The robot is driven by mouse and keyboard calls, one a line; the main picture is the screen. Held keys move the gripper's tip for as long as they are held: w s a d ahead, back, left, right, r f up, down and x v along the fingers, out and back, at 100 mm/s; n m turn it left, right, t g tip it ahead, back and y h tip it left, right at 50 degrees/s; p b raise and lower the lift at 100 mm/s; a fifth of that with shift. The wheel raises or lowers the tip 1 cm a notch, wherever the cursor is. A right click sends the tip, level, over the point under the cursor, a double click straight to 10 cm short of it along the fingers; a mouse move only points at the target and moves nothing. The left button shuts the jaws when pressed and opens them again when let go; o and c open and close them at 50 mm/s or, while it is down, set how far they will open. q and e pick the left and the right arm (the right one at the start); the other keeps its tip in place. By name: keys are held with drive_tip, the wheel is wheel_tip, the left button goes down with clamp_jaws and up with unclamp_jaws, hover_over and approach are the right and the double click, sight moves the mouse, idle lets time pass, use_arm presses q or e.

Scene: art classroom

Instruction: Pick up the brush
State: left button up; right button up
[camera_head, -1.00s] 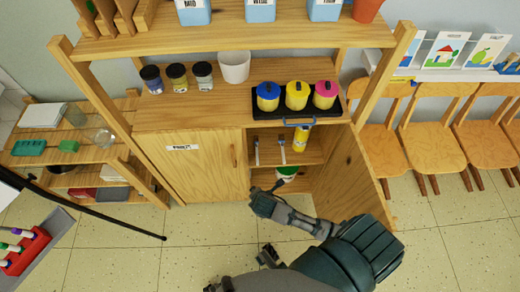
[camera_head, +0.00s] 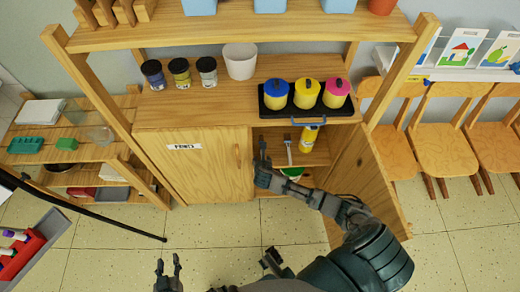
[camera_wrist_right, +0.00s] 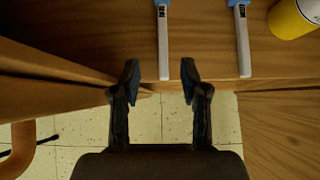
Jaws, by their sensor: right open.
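Two brushes with pale grey handles and blue ends lie on the open cabinet's shelf. The right-hand brush (camera_head: 288,150) shows in the head view and also in the right wrist view (camera_wrist_right: 243,45). The left-hand brush (camera_wrist_right: 163,45) is mostly hidden behind my right gripper (camera_head: 263,162) in the head view. In the right wrist view my right gripper (camera_wrist_right: 160,80) is open and empty, with the left-hand brush's handle end at the gap between its fingertips. My left gripper (camera_head: 168,272) is low over the floor, fingers apart and empty.
A yellow bottle (camera_wrist_right: 295,18) stands right of the brushes. The cabinet's closed left door (camera_head: 205,170) and open right door (camera_head: 365,185) flank the opening. A black tray (camera_head: 306,117) with several paint pots is on top. Chairs (camera_head: 440,145) stand at the right.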

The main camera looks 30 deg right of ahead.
drive_tip(key=b+x, duration=0.1)
drive_tip(key=x, duration=0.2)
drive_tip(key=shift+f, duration=0.15)
drive_tip(key=shift+w+d+f, duration=0.15)
drive_tip(key=f+b, duration=0.1)
drive_tip(key=w+d+f+b, duration=0.1)
drive_tip(key=w+f+b, duration=0.1)
drive_tip(key=f, duration=0.1)
drive_tip(key=shift+d, duration=0.35)
drive_tip(key=shift+w+d, duration=0.1)
use_arm(q)
drive_tip(key=w+d+r+t+h, duration=0.1)
drive_tip(key=w+r+t, duration=0.1)
drive_tip(key=r+t, duration=0.2)
drive_tip(key=w+d+r+t+h, duration=0.1)
drive_tip(key=w+r+t, duration=0.1)
drive_tip(key=r+t, duration=0.3)
wheel_tip(320, 180, up, 2)
drive_tip(key=shift+d+r, duration=0.1)
drive_tip(key=shift+d, duration=0.25)
use_arm(e)
clamp_jaws()
